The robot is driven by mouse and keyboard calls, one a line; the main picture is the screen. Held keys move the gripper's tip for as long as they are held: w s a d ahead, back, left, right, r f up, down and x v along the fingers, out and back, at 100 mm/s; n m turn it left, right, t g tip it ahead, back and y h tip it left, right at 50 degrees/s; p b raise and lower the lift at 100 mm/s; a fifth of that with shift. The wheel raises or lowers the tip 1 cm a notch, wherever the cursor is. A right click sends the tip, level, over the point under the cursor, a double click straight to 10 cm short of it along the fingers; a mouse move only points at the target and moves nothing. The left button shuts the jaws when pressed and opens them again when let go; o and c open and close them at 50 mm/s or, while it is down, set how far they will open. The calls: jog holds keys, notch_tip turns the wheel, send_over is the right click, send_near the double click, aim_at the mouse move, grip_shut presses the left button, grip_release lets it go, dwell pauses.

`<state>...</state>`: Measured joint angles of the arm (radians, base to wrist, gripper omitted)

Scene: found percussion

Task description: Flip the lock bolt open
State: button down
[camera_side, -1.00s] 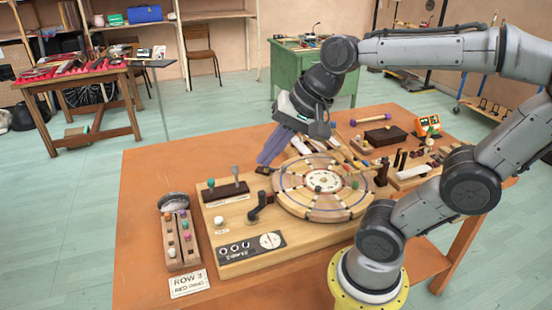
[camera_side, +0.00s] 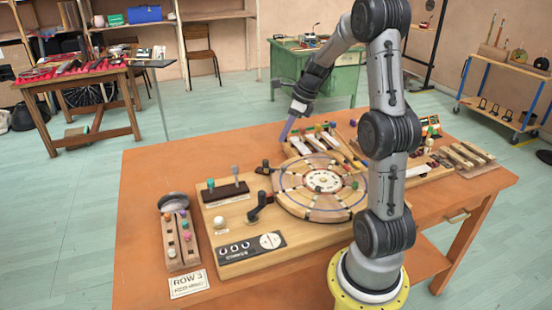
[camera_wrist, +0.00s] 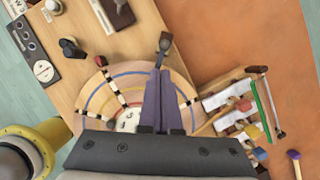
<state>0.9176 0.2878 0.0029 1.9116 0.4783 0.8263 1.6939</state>
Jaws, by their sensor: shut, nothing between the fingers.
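A small dark bolt with a rounded knob (camera_side: 265,164), which I take for the lock bolt, sits at the back edge of the wooden board (camera_side: 228,255), beside the round segmented disc (camera_side: 320,181). Its knob also shows in the wrist view (camera_wrist: 164,42), just beyond my fingertips in the picture. I cannot tell whether the bolt is open or locked. My gripper (camera_side: 284,140) has purple-grey fingers, shut and empty. In the side view it is behind and right of the bolt, apart from it. In the wrist view the fingers (camera_wrist: 159,72) cover part of the disc.
A black crank lever (camera_side: 261,203), a dark block with upright levers (camera_side: 227,194) and a white knob (camera_side: 219,221) stand on the board. White bars with coloured pegs (camera_side: 312,140) lie behind the disc. A peg rack (camera_side: 177,240) is at left. The orange tabletop (camera_side: 150,175) is clear at back left.

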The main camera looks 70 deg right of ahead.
aim_at(267, 160)
jog(key=shift+s+d+f, duration=0.15)
jog(key=shift+s+d, duration=0.25)
jog(key=shift+s, duration=0.05)
jog(key=shift+f, duration=0.1)
jog(key=x, duration=0.9)
jog(key=shift+w+f, duration=0.1)
jog(key=shift+f, duration=0.3)
jog(key=shift+w, duration=1.25)
